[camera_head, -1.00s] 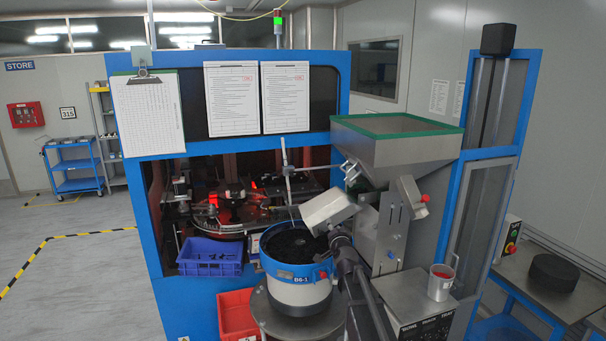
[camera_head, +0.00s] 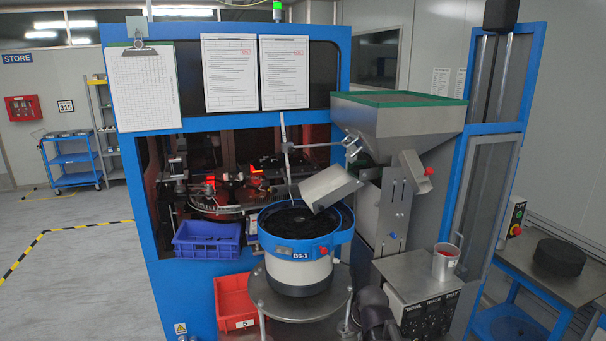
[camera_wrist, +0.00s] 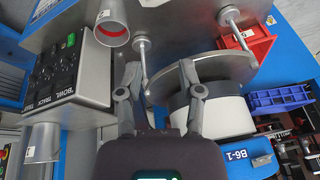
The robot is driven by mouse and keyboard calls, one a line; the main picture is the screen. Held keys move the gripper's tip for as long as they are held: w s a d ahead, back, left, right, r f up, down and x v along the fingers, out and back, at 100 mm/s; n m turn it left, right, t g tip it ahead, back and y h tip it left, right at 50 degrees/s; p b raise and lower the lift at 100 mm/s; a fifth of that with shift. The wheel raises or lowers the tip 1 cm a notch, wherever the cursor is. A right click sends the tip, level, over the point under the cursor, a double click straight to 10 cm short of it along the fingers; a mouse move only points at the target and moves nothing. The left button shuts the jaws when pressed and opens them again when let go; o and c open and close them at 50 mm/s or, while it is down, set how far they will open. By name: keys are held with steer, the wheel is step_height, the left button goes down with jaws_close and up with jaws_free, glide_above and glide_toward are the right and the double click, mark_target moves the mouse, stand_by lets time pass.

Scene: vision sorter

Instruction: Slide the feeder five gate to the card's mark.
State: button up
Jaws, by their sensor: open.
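The feeder's steel hopper (camera_head: 395,122) with a green rim stands right of centre in the head view. A slotted metal plate (camera_head: 392,210) hangs below it, and a red knob (camera_head: 429,171) sits on a small block at its right. I cannot tell for sure which part is the gate. White printed cards (camera_head: 229,75) hang on the blue frame, with a clipboard sheet (camera_head: 145,90) at left; their text and any mark are too small to read. My gripper (camera_wrist: 159,78) is open and empty in the wrist view, apart from the hopper parts.
The blue-rimmed bowl B6-1 (camera_head: 292,245) stands on a round platform (camera_head: 268,297), with a chute (camera_head: 330,187) over it. Red (camera_head: 235,300) and blue (camera_head: 207,241) bins stand left.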

steer(key=s+d+f+g+h+b, duration=0.1)
steer(key=s+d+f+g, duration=0.2)
steer(key=s, duration=0.7)
steer(key=shift+f+g+b, duration=0.3)
steer(key=shift+b, duration=0.1)
steer(key=shift+d, duration=0.1)
stand_by(1.6)
steer(key=shift+c, duration=0.4)
